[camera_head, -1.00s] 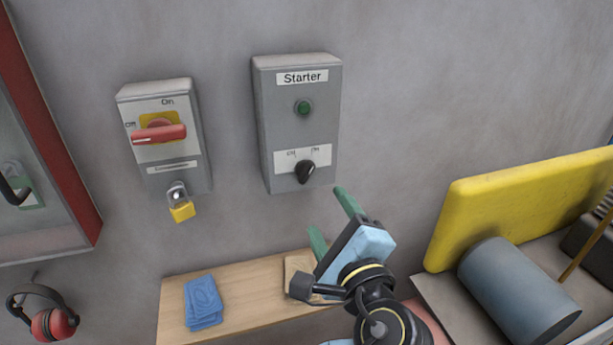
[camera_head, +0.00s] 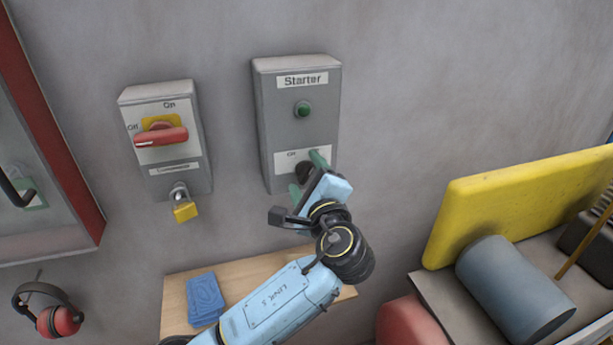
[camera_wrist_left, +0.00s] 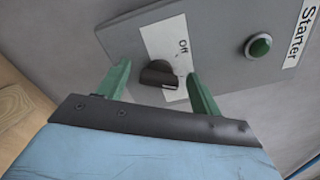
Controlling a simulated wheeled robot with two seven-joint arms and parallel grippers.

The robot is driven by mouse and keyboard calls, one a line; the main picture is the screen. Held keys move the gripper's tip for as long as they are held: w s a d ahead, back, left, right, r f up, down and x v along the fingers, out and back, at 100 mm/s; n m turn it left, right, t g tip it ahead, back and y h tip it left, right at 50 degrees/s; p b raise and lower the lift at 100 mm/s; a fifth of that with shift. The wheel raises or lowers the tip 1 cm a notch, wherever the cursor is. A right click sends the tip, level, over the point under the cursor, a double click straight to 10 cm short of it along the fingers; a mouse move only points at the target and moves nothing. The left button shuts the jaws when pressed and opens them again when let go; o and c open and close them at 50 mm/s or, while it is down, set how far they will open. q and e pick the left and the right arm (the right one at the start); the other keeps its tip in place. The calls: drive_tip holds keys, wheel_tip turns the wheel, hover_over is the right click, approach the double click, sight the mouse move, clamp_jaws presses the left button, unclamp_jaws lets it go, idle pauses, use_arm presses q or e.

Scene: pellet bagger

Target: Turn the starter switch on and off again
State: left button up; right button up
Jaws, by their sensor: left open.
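The grey starter box (camera_head: 262,125) is on the wall, with a "Starter" label at its top and a green round light (camera_head: 303,109) below it. Its black rotary switch (camera_head: 303,172) sits on a white label plate low on the box, partly hidden by my gripper in the head view. In the left wrist view the switch (camera_wrist_left: 158,74) lies between my two green fingers. My left gripper (camera_head: 307,175) is open, with one finger on each side of the switch; I cannot tell whether either touches it. My right gripper does not show.
A second switch box (camera_head: 185,105) with a red handle (camera_head: 160,136) and a yellow padlock (camera_head: 185,211) hangs to the left. Below is a wooden shelf (camera_head: 175,300) with blue cloths (camera_head: 205,298).

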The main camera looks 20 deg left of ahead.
use_arm(q)
drive_tip(key=shift+c, duration=0.3)
drive_tip(key=c, duration=0.9)
